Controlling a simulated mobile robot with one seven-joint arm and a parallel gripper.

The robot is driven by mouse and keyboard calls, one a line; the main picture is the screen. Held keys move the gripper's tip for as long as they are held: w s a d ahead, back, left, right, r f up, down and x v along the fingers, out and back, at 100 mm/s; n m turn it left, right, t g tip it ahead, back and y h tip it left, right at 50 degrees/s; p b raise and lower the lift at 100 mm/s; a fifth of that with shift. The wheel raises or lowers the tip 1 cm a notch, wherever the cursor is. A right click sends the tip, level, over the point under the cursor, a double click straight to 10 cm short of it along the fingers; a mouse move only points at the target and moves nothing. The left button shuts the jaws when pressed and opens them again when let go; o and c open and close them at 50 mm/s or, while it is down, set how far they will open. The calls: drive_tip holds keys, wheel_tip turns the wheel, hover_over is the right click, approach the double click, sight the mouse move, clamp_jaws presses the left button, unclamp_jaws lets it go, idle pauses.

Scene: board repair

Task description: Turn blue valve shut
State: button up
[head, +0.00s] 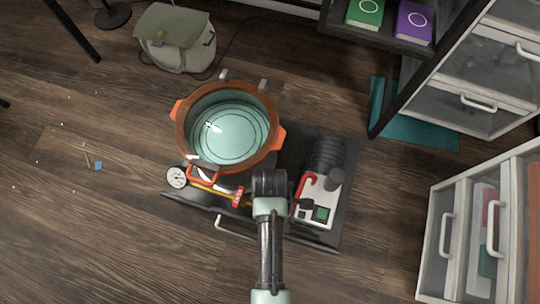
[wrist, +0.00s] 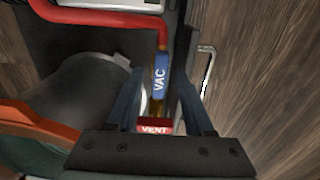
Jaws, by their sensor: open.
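In the wrist view, the blue valve (wrist: 160,76), marked VAC, lies between the two finger ends of my gripper (wrist: 157,88). The fingers are open, one to each side, and I cannot tell whether either touches it. A red valve (wrist: 155,126), marked VENT, sits closer to the gripper's palm and is partly hidden by it. In the head view, my gripper (head: 280,200) is over the dark board, and the blue valve is hidden beneath my arm. The red valve (head: 238,196) shows to its left on a brass pipe.
An orange-rimmed pot (head: 276,106) with a clear lid stands left of the arm. A gauge (head: 176,177) is by its lower left. A white pump (head: 325,207) with a red hose (head: 305,181) sits just right. Drawer cabinets stand at right; the floor at left is mostly clear.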

drive_tip(key=shift+c, duration=0.3)
clamp_jaws()
drive_tip(key=shift+r+p, duration=0.15)
drive_tip(key=shift+p, duration=0.25)
drive_tip(key=m+p, duration=0.2)
drive_tip(key=p, duration=0.1)
drive_tip(key=shift+r+m, duration=0.15)
drive_tip(key=shift+m, duration=0.25)
drive_tip(key=m+p, duration=0.4)
drive_tip(key=m, duration=0.1)
drive_tip(key=shift+m+p, duration=0.3)
drive_tip(key=m+p, duration=0.2)
drive_tip(key=m, duration=0.2)
drive_tip(key=shift+f+m+p, duration=0.15)
drive_tip(key=shift+m+p, duration=0.25)
drive_tip(key=shift+m, duration=1)
drive_tip(key=shift+f+m+p, duration=0.1)
drive_tip(key=shift+m+p, duration=0.25)
drive_tip(key=shift+m, duration=1.05)
